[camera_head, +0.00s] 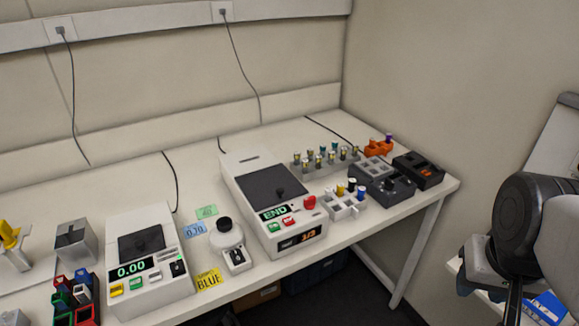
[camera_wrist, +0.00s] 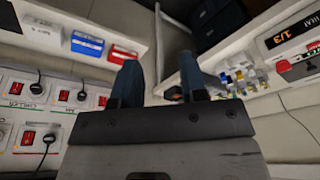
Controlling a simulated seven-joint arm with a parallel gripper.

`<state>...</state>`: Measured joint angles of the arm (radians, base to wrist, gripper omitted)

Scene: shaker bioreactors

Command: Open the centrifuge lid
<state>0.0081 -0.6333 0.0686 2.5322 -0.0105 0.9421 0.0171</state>
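The device that looks like the centrifuge (camera_head: 312,240) is the larger white box right of the table's middle, with an END display and an orange 1/3 display. Its dark lid (camera_head: 270,185) looks closed, with a small black knob on top. Part of the device with the 1/3 display shows at the top right of the wrist view (camera_wrist: 290,38). My gripper (camera_wrist: 157,75) is open, its two dark blue fingers apart with nothing between them. My arm is at the right of the head view, away from the table and clear of the centrifuge.
A smaller white device (camera_head: 150,285) reading 0.00 stands to the left. A vial rack (camera_head: 325,163), a white block of vials (camera_head: 345,207) and dark grey blocks (camera_head: 385,185) stand around the centrifuge's right side. Red switches (camera_wrist: 27,138) line another surface in the wrist view.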

